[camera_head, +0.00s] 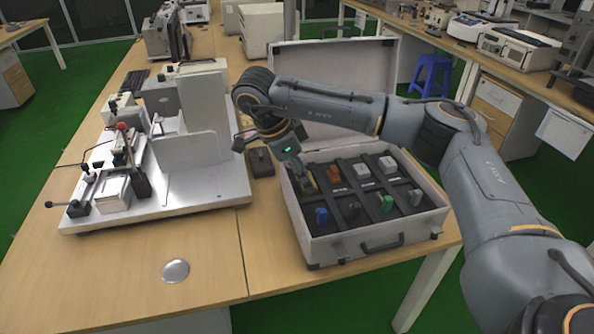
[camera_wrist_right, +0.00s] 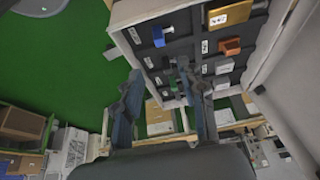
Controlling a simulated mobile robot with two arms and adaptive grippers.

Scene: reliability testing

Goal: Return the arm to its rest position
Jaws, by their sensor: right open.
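My right arm reaches in from the right over the open case (camera_head: 372,238). Its gripper (camera_head: 301,176) is above the case's left part, partly hidden by its own wrist. In the wrist view the two fingers (camera_wrist_right: 160,70) are spread apart with nothing between them. The case holds several parts in compartments: a blue part (camera_head: 321,216), a green part (camera_head: 387,204), an orange part (camera_head: 334,174) and pale blocks (camera_head: 388,164). A yellow block (camera_wrist_right: 231,14) and the blue part (camera_wrist_right: 158,37) show clearly in the wrist view. My left gripper is not in view.
A grey test fixture (camera_head: 205,188) with a red-knobbed lever stands on the wooden table (camera_head: 205,290) left of the case. A small black box (camera_head: 260,162) lies between them. The case's raised lid (camera_head: 335,60) stands behind the arm. The table's front left is mostly clear, with a silver disc (camera_head: 175,271).

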